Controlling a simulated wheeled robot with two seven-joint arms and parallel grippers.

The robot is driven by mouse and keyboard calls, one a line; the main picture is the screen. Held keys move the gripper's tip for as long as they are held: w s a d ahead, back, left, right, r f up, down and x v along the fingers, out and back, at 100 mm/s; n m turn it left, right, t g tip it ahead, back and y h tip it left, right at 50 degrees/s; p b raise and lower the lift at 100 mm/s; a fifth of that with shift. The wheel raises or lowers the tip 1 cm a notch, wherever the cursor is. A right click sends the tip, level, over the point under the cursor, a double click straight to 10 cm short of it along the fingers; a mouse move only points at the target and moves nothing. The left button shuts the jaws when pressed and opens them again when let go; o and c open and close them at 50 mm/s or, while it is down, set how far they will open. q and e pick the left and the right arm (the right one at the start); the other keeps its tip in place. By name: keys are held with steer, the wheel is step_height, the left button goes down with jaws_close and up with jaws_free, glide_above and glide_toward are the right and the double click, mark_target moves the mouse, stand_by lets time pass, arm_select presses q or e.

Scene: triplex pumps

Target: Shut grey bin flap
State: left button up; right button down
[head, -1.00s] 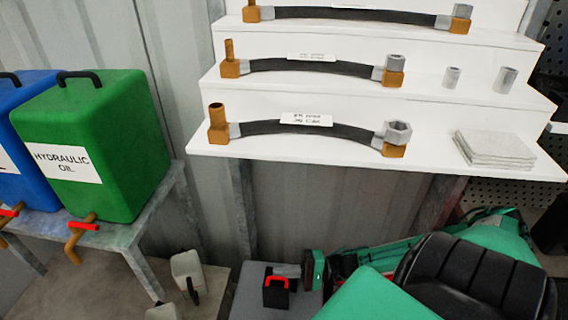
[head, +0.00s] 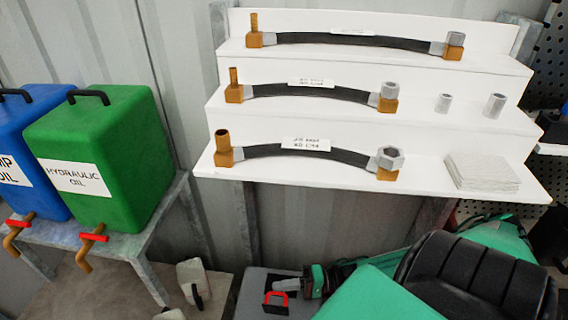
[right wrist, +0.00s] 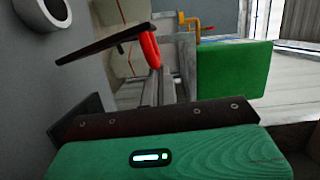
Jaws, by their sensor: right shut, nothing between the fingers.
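The grey bin (head: 245,285) is low in the middle of the head view, cut off by the bottom edge. Its dark flap has a red handle (head: 275,300). In the right wrist view the flap (right wrist: 100,45) shows nearly edge-on, sticking out from a grey surface at left, with the red handle (right wrist: 150,50) at its end. My right gripper (head: 279,285) is shut and empty, its grey fingers just above the red handle in the head view. I cannot tell whether they touch it. My left gripper is not in view.
White shelves (head: 350,181) with hoses stand above and behind the bin. A green oil tank (head: 105,150) and a blue one (head: 35,150) stand on a metal bench at left. Pale canisters (head: 190,275) are on the floor left of the bin.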

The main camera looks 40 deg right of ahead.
mark_target(280, 308)
steer(key=s+a+n+p, duration=0.1)
steer(key=n+p, duration=0.1)
steer(key=p, duration=0.1)
steer(key=s+a+r+n+h+p, duration=0.1)
steer(key=a+n+p, duration=0.1)
steer(key=shift+s+a+r+n+p, duration=0.2)
steer(key=shift+s+n+p, duration=0.1)
steer(key=shift+s+p, duration=0.1)
steer(key=shift+s+a+f+n+h+p, duration=0.25)
steer(key=shift+s+a+n+h+p, duration=0.35)
steer(key=shift+a+n+p, duration=0.4)
steer(key=s+a+f+n, duration=0.1)
steer(key=s+a+f+n+h+p, duration=0.1)
steer(key=n, duration=0.1)
steer(key=s+a+f+n+p, duration=0.1)
steer(key=n, duration=0.1)
steer(key=shift+a+f, duration=0.15)
steer(key=shift+a, duration=0.1)
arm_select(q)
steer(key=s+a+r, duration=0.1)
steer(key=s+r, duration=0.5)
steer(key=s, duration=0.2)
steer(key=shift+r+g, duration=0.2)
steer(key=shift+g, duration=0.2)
arm_select(e)
steer(key=shift+s+a+f, duration=0.25)
steer(key=shift+f, duration=0.2)
